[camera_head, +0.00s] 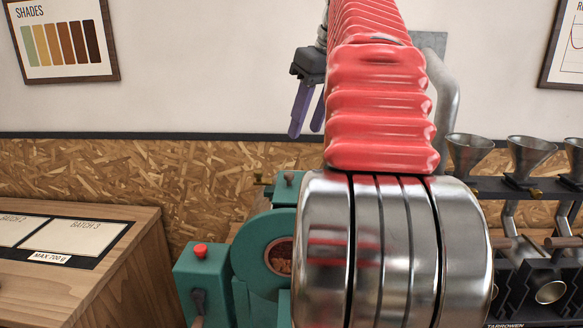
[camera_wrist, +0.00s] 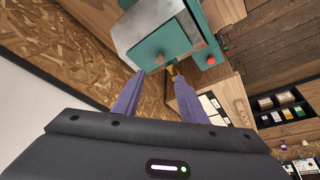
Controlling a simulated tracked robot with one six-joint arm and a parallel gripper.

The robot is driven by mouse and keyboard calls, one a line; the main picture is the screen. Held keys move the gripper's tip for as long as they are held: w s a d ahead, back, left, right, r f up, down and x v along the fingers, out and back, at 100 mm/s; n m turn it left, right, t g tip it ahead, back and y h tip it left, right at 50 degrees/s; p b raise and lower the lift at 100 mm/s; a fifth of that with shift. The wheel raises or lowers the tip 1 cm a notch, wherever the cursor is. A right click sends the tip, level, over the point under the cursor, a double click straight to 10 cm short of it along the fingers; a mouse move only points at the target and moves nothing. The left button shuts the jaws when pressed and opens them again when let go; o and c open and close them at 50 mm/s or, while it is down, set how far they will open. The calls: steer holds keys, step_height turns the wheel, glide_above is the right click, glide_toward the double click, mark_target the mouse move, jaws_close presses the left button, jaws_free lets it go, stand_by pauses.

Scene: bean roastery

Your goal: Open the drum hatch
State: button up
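The teal roaster (camera_head: 260,226) stands low in the middle of the head view, partly hidden behind my arm. Its round front has a window (camera_head: 281,257) with brown beans behind it. A small brass part (camera_head: 258,179) and a brown knob (camera_head: 289,177) show at its top. I cannot tell which part is the drum hatch or whether it is open. In the wrist view, the roaster (camera_wrist: 165,45) lies beyond my fingers, and the brass part (camera_wrist: 172,71) shows between them. My gripper (camera_head: 305,132) is above the roaster, its purple fingers apart and empty; it also shows in the wrist view (camera_wrist: 187,76).
A red button (camera_head: 201,250) and a dark lever (camera_head: 199,300) are on the roaster's left box. A wooden cabinet (camera_head: 120,275) with batch mats stands left. Metal funnels (camera_head: 469,153) on a black rack stand right. The wall is close behind. Air around my gripper looks clear.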

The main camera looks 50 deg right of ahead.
mark_target(289, 174)
steer(key=x, duration=1.3)
steer(key=shift+c, duration=0.3)
steer(key=shift+r, duration=0.1)
jaws_close()
